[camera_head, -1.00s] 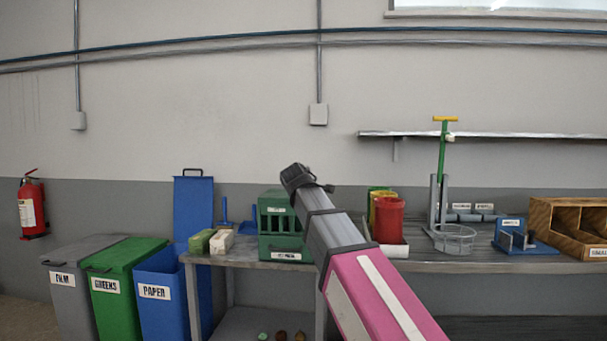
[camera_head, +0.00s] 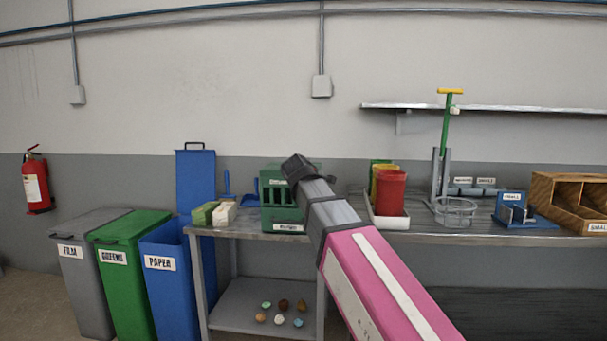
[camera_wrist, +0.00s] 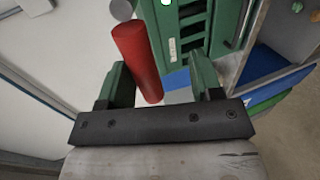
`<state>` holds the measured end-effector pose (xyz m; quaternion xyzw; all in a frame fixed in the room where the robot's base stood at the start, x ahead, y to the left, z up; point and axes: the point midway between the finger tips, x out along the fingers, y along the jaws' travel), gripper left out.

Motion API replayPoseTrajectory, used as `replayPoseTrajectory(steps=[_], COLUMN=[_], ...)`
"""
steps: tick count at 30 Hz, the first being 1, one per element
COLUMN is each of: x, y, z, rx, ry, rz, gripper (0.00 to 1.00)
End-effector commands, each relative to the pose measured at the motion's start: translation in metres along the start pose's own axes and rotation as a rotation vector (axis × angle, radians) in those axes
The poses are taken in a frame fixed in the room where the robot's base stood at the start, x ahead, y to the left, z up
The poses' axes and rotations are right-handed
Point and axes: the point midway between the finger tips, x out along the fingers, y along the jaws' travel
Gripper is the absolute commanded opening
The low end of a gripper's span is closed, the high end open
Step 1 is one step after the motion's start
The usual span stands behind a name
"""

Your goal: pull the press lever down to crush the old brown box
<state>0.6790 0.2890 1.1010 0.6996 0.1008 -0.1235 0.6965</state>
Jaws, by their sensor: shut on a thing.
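The green slotted press (camera_head: 268,218) stands on the bench in the head view, partly behind my arm. It also shows in the wrist view (camera_wrist: 198,42), with a white label. A red cylindrical handle (camera_wrist: 136,58) lies between my gripper's fingers (camera_wrist: 162,84) in the wrist view, and the gripper is shut on it. In the head view my gripper (camera_head: 297,168) is at the upper right of the press, and the handle is hidden there. The old brown box cannot be made out in either view.
Left of the press are small green and cream blocks (camera_head: 213,214). Right are red and yellow containers (camera_head: 390,190), a green lever with a yellow handle (camera_head: 446,120) and a wooden shelf box (camera_head: 570,205). Several small objects lie on the lower shelf (camera_head: 245,310). Bins (camera_head: 130,285) stand left.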

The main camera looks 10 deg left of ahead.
Motion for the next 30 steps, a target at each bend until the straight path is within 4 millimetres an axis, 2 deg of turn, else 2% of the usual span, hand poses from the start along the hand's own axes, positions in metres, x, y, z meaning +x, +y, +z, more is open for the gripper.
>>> replayPoseTrajectory(steps=[14,30], x=[-0.006,-0.094], y=[0.0,0.0], z=[0.001,0.001], rx=[0.002,0.001], ry=[-0.002,0.001], rz=[-0.003,0.001], gripper=[0.52,0.52])
